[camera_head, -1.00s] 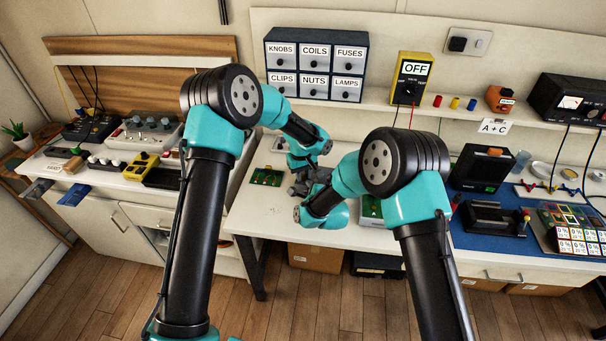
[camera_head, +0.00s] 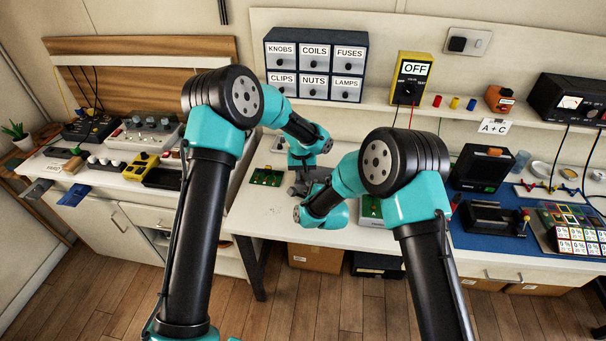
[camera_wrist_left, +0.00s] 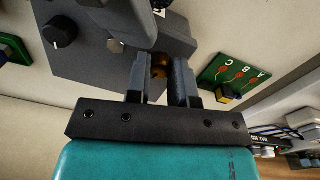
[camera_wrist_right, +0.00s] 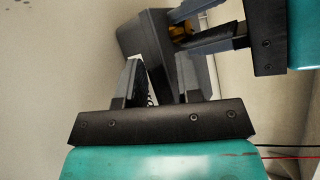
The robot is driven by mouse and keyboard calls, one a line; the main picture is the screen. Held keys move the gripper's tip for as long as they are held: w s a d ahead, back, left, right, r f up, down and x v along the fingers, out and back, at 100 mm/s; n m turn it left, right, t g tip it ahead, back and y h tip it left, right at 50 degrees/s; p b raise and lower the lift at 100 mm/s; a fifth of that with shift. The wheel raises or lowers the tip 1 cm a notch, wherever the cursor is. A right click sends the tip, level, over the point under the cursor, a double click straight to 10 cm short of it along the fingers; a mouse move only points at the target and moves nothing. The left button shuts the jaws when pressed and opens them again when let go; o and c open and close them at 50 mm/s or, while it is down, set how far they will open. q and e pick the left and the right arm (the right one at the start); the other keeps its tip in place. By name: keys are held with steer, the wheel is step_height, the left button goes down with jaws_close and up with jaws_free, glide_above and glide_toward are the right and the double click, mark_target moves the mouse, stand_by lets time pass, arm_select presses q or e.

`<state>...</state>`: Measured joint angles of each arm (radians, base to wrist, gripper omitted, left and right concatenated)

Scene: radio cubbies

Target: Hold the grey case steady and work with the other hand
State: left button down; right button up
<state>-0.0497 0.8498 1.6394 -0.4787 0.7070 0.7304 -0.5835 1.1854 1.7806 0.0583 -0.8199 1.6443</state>
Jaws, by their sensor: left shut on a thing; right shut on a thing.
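The grey case (camera_wrist_left: 95,55) shows in the left wrist view with a black knob (camera_wrist_left: 60,33) on its face. It also shows in the right wrist view (camera_wrist_right: 142,35), and arms mostly hide it in the head view. My left gripper (camera_wrist_left: 160,62) is shut on a small brass-coloured part (camera_wrist_left: 159,68) at the case; the fingers hide most of that part. My right gripper (camera_wrist_right: 160,72) has its fingers on either side of the case and is shut on it. In the head view the right gripper (camera_head: 312,186) is close to the left one, over the white table.
A green board (camera_head: 267,177) lies left of the grippers and another (camera_head: 371,208) lies right. The blue mat (camera_head: 478,235) holds a black stand (camera_head: 492,217). A meter (camera_head: 410,78) reading OFF and labelled drawers (camera_head: 315,65) stand behind. Bare tabletop lies in front.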

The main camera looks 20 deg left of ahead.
arm_select(q)
steer(key=shift+m, duration=0.3)
steer(key=c, duration=1)
jaws_free()
